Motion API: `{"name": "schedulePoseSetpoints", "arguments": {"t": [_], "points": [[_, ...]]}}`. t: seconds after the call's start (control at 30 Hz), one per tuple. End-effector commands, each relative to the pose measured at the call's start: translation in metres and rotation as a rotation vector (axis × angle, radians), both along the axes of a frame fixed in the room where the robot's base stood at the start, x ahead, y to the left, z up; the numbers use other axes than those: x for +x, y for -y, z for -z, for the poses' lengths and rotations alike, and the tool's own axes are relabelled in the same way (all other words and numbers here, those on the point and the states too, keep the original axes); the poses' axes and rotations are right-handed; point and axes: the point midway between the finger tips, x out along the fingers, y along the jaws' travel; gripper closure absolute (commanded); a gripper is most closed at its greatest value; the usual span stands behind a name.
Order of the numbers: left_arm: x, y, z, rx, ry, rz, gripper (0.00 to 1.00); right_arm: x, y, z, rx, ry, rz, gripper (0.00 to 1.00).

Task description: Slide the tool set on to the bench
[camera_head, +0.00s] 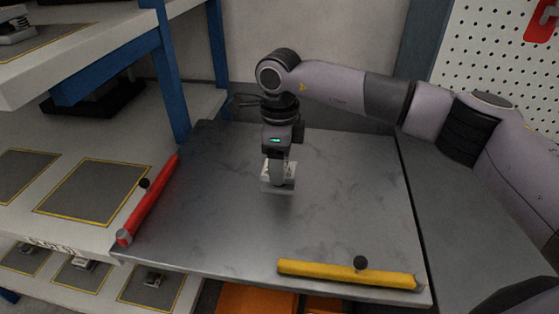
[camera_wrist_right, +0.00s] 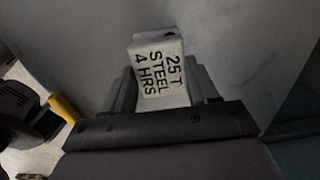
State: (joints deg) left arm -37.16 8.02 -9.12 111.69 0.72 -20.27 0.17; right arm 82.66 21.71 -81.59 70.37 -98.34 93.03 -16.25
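The tool set is a small pale grey block (camera_head: 279,185) on the grey metal plate, near its middle. In the right wrist view the block (camera_wrist_right: 158,68) carries black lettering that reads "25 T STEEL 4 HRS". My right gripper (camera_head: 279,172) points down at it from above. Its two fingers (camera_wrist_right: 163,100) lie along both sides of the block and appear shut on it. Another grey surface (camera_head: 450,220), which may be the bench, lies right of the plate across a dark seam. My left gripper is not in view.
The grey plate (camera_head: 340,220) is clear around the block. A red bar (camera_head: 150,197) with a black knob lies along its left edge, and a yellow bar (camera_head: 345,274) along its front edge. A shelf with yellow-outlined pads (camera_head: 92,188) and blue posts (camera_head: 172,75) stands at the left.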

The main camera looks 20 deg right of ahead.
Motion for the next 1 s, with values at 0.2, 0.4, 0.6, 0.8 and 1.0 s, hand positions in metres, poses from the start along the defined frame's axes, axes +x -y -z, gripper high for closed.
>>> {"name": "schedulePoseSetpoints", "arguments": {"t": [0.2,0.4,0.6,0.8,1.0], "points": [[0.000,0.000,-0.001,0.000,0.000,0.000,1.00,-0.001,0.003,-0.001,0.001,0.002,0.000,0.71],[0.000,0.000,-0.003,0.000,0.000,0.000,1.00,-0.011,0.020,-0.001,0.001,0.002,0.000,0.71],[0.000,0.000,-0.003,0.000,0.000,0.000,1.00,-0.020,0.037,-0.001,0.001,0.002,0.001,0.71],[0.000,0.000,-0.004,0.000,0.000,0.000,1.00,-0.030,0.053,-0.001,0.000,0.001,0.001,0.71],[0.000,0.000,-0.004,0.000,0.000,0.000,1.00,-0.040,0.070,0.000,0.000,0.000,0.001,0.71]]}}
